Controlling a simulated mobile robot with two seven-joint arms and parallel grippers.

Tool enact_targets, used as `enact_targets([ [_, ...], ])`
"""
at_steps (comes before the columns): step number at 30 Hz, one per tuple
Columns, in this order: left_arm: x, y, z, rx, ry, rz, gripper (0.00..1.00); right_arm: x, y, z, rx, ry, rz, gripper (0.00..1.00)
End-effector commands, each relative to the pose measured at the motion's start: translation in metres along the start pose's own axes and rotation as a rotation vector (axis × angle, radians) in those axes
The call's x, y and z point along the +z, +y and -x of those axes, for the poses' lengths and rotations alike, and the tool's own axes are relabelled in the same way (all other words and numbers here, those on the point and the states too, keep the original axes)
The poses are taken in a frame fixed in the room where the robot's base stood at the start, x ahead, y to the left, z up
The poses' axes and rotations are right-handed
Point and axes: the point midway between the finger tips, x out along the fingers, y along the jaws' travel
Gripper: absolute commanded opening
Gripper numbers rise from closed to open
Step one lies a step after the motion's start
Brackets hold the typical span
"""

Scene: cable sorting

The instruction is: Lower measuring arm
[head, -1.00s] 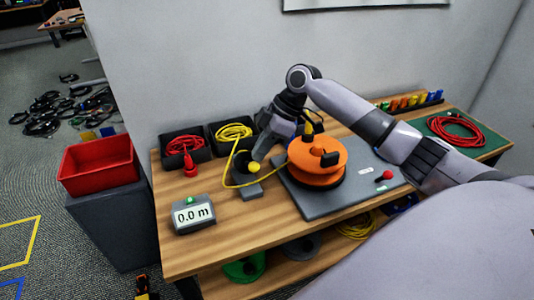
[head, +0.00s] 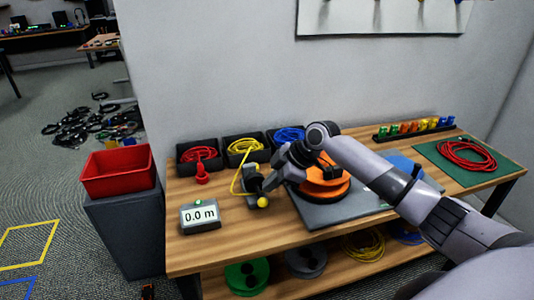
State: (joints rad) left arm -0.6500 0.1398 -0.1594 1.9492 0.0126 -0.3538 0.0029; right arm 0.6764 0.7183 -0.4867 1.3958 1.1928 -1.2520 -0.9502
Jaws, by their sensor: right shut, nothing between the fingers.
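The measuring device (head: 250,200) is a small grey unit on the wooden table, between the display and the orange reel. Its arm ends in a yellow knob (head: 262,202), which sits low at the front of the unit. A yellow cable (head: 236,184) runs from its tray down to the device. My right gripper (head: 266,184) is shut and empty, just above and behind the knob; whether it touches the device is unclear. My right wrist hides part of the orange reel (head: 325,190) on its grey plate. The display (head: 200,216) reads 0.0 m. My left gripper is out of view.
Black trays hold red cable (head: 200,155), yellow cable (head: 243,147) and blue cable (head: 289,135) along the wall. A red bin (head: 118,175) stands left of the table. A green mat (head: 433,152) with red cable lies at the right.

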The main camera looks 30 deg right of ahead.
Motion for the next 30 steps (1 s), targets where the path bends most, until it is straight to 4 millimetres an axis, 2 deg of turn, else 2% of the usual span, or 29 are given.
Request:
enact_targets([
  [4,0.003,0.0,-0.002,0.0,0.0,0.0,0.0,0.008,-0.008,-0.01,0.068,0.018,0.04,0.0],
  [12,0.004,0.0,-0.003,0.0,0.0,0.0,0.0,0.015,-0.013,-0.019,0.064,0.017,0.036,0.0],
  [30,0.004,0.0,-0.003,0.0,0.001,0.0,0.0,0.019,-0.016,-0.024,0.057,0.011,0.034,0.0],
])
